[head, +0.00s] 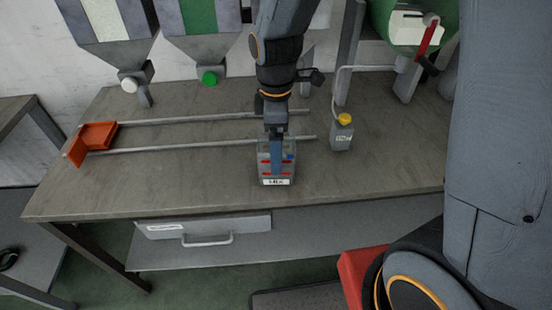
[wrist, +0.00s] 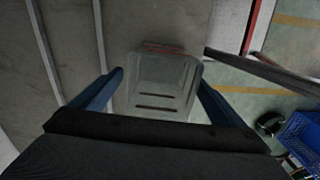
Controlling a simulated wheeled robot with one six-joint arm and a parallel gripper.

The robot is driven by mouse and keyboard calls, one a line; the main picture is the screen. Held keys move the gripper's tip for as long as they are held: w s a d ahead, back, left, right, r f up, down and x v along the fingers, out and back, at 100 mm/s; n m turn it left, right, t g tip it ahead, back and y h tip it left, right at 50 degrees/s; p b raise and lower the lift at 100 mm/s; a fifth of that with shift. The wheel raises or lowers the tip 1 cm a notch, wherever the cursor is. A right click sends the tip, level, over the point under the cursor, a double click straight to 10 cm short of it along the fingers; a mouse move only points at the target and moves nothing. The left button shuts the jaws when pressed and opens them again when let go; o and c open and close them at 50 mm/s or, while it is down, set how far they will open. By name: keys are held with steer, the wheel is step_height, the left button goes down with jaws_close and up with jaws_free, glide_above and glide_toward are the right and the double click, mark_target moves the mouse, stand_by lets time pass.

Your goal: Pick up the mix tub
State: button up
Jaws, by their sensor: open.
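The mix tub (head: 278,181) is a small grey, see-through tub with red marks and a pale label on its front. It stands on the workbench near the front edge, at the right end of the two rails. My gripper (head: 277,160) is over it, pointing down, and hides part of it in the head view. In the wrist view the tub (wrist: 163,85) lies between the two blue fingers of my gripper (wrist: 160,90). The fingers are open, one on each side, with a gap to the tub on the left. I cannot tell whether the right finger touches it.
Two metal rails (head: 200,148) run left to an orange tray (head: 97,136). A grey bottle with a yellow cap (head: 342,132) stands close on the right. Hoppers (head: 203,30) hang behind, and a green drum (head: 410,20) is at back right. The bench (head: 130,190) is clear at front left.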

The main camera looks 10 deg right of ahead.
mark_target(286, 178)
steer(key=shift+s+f+p, duration=0.15)
steer(key=shift+f+p, duration=0.6)
steer(key=shift+f, duration=2.9)
steer(key=c, duration=1.1)
steer(key=shift+r, duration=0.1)
steer(key=shift+c, duration=0.2)
